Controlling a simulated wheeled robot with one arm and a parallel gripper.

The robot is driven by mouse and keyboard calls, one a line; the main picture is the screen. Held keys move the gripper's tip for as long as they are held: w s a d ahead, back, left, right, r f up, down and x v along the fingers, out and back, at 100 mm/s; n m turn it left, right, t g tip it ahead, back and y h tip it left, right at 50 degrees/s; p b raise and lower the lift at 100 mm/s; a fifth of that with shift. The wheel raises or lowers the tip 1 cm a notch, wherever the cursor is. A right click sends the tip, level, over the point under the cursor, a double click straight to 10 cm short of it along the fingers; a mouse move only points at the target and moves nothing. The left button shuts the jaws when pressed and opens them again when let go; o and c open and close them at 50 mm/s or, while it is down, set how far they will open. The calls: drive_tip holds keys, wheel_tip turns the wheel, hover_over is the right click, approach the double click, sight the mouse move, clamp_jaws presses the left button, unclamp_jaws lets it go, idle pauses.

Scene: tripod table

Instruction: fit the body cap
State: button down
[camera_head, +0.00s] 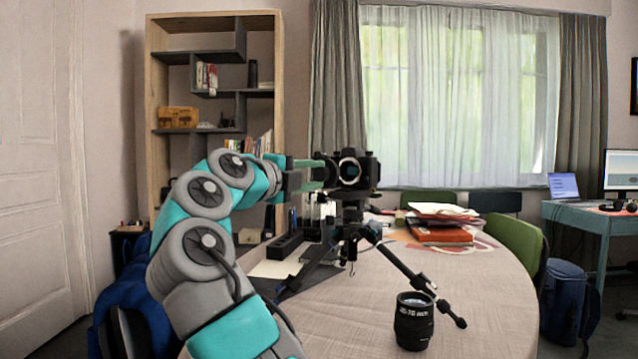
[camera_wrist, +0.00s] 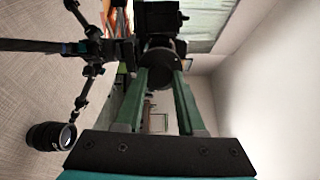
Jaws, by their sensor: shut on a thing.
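A black camera (camera_head: 367,168) sits on a black tripod (camera_head: 378,237) on the table, its round silver-rimmed mount showing in the head view. My gripper (camera_head: 320,172) reaches in from the left with its green fingers close to the camera. In the wrist view my gripper (camera_wrist: 161,72) is shut on a dark round disc, the body cap (camera_wrist: 160,56), held between the fingertips. The camera body (camera_wrist: 160,18) lies just beyond the cap there. I cannot tell whether the cap touches the camera. In the head view the cap is hard to make out against the dark camera.
A black zoom lens (camera_head: 414,322) stands upright on the round cloth-covered table (camera_head: 478,308), near a tripod leg. Papers and an orange folder (camera_head: 440,233) lie behind the tripod. A dark tray (camera_head: 285,246) and white paper lie left. The table's right front is clear.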

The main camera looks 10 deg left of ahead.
drive_tip(key=shift+w, duration=0.1)
idle(0.3)
drive_tip(key=p+x, duration=0.2)
drive_tip(key=x, duration=0.4)
drive_tip(key=shift+w+p, duration=0.25)
drive_tip(key=shift+p, duration=0.1)
drive_tip(key=shift+p+x, duration=0.5)
drive_tip(key=shift+x, duration=0.3)
idle(2.9)
